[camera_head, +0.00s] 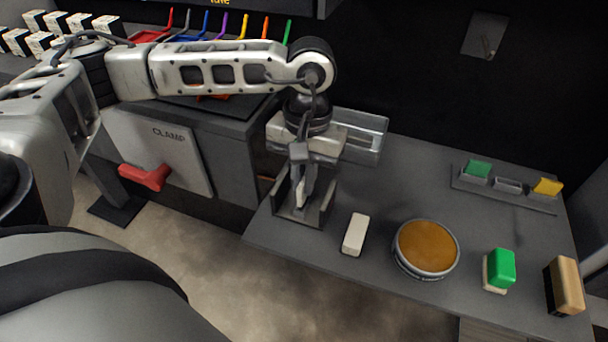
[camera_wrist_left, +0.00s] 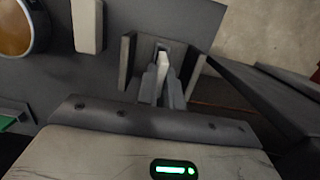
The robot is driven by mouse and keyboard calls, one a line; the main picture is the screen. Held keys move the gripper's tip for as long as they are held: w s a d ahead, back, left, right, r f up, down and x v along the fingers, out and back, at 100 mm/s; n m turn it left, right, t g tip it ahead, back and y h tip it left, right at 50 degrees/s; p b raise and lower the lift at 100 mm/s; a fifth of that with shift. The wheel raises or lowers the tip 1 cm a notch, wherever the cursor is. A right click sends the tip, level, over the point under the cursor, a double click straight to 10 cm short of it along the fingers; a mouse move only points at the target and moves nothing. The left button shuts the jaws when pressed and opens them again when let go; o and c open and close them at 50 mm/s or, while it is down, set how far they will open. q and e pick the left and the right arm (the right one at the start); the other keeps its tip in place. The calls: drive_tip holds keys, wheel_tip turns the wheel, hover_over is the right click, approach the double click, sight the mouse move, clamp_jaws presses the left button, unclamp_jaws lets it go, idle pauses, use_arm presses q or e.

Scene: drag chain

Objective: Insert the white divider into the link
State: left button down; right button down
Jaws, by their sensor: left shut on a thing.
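The grey link (camera_head: 302,208) stands near the left front corner of the table, with two upright side walls. It also shows in the left wrist view (camera_wrist_left: 127,62). My left gripper (camera_head: 301,190) points down into the link, its fingers between the two walls. It is shut on the white divider (camera_wrist_left: 162,66), a narrow white piece that shows between the fingertips. Most of the divider is hidden by the fingers, and I cannot tell how its ends meet the walls. My right gripper is not in view.
A white block (camera_head: 355,234) lies just right of the link. A round tin with an orange top (camera_head: 427,247), a green-topped block (camera_head: 499,270) and a tan block (camera_head: 564,286) stand farther right. A clear box (camera_head: 362,137) is behind the gripper. A red-handled clamp panel (camera_head: 160,155) is left.

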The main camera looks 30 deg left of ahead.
use_arm(q)
drive_tip(key=shift+f+b, duration=0.55)
drive_tip(key=shift+f, duration=0.05)
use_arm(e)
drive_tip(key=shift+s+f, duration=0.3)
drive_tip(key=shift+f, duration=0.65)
use_arm(q)
drive_tip(key=shift+f+b, duration=0.5)
drive_tip(key=shift+f, duration=0.05)
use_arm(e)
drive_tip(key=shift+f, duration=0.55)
use_arm(q)
drive_tip(key=c, duration=1.5)
unclamp_jaws()
drive_tip(key=shift+o, duration=0.2)
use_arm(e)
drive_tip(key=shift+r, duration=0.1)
use_arm(q)
wheel_tip(320, 180, up, 16)
drive_tip(key=w, duration=0.2)
drive_tip(key=shift+a, duration=0.2)
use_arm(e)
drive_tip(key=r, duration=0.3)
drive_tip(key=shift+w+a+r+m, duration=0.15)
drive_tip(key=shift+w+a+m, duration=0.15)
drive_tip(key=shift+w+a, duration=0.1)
